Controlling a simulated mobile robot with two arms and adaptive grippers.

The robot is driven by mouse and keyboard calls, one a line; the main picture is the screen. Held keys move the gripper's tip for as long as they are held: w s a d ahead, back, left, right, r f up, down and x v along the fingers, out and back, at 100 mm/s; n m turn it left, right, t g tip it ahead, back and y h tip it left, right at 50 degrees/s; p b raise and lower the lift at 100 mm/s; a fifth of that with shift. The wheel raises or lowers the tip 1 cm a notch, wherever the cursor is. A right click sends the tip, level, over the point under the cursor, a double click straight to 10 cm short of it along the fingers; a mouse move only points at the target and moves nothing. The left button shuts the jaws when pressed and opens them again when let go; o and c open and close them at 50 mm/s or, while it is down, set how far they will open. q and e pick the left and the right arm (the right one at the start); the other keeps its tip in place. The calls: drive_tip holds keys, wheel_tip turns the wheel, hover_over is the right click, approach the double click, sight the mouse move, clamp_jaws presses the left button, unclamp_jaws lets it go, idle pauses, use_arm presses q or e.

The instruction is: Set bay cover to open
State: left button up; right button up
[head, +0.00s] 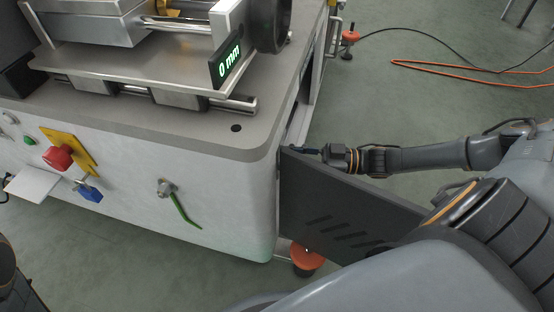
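The bay cover (345,205) is a dark grey panel with slanted vent slots. It stands swung out from the right side of the machine (130,170), attached near the front corner, with the bay's side opening behind it. My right gripper (308,151) is at the cover's top edge, close to the hinge end, on its far side. Its fingertips are small and dark and partly hidden by the cover, so I cannot tell whether they touch it or are open or shut. My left gripper is not in view.
The machine's front has a red stop button (58,158), a blue padlock-like part (90,193) and a green lever (185,209). A display (229,62) reads 0 mm. An orange foot (307,261) stands below the cover. An orange cable (460,77) lies on open floor at right.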

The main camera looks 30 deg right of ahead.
sight(277, 157)
drive_tip(key=shift+b+x, duration=0.45)
drive_tip(key=shift+x, duration=1.15)
clamp_jaws()
